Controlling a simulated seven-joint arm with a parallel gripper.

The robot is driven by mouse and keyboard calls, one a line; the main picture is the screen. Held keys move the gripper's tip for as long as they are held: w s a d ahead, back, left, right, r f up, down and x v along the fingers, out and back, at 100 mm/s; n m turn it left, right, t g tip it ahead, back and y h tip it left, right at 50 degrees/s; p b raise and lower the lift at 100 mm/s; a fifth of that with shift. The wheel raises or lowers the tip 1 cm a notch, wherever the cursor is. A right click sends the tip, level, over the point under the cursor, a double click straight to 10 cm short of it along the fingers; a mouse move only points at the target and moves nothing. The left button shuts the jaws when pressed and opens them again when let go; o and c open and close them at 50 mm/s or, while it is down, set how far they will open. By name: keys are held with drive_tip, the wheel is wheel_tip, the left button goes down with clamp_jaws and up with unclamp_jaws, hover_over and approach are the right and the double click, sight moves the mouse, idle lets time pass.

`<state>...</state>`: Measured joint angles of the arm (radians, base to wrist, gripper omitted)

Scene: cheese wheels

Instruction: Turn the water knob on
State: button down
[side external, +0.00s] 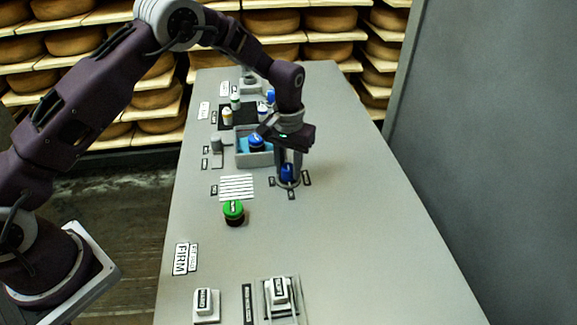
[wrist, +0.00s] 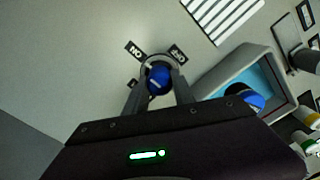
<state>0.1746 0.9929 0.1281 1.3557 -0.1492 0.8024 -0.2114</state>
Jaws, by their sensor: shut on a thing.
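The water knob is a small blue knob (side external: 287,172) with a white line, on a grey round base on the table, with several black labels around it. It also shows in the wrist view (wrist: 158,79), between my fingers. One label (wrist: 135,51) appears to read "ON", though it is upside down or tilted in that view. My gripper (side external: 288,178) points down over the knob, with a finger on either side, shut on it. In the wrist view the gripper (wrist: 157,88) reaches up from the bottom edge. The fingers partly hide the base.
A grey bin with a blue inside (side external: 242,158) stands just left of the knob, a blue-topped object (side external: 256,143) in it. A green-topped round object (side external: 233,212) stands nearer the camera. Two white switches (side external: 203,302) are at the front. The table's right side is clear.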

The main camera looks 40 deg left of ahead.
sight(288, 165)
drive_tip(key=c, duration=1.1)
unclamp_jaws()
drive_tip(key=shift+o, duration=0.2)
wheel_tip(288, 165, up, 7)
drive_tip(key=shift+r, duration=0.1)
drive_tip(key=s+a+r+m+t, duration=0.1)
drive_tip(key=s+a+r+t, duration=0.1)
drive_tip(key=s+r, duration=0.7)
drive_tip(key=s+a+r+t, duration=0.1)
drive_tip(key=s+r, duration=0.5)
drive_tip(key=r, duration=0.5)
drive_tip(key=s+a+m+t, duration=0.1)
drive_tip(key=s+a+t, duration=0.1)
drive_tip(key=s, duration=1.7)
drive_tip(key=shift+f+t, duration=0.3)
drive_tip(key=shift+f, duration=0.1)
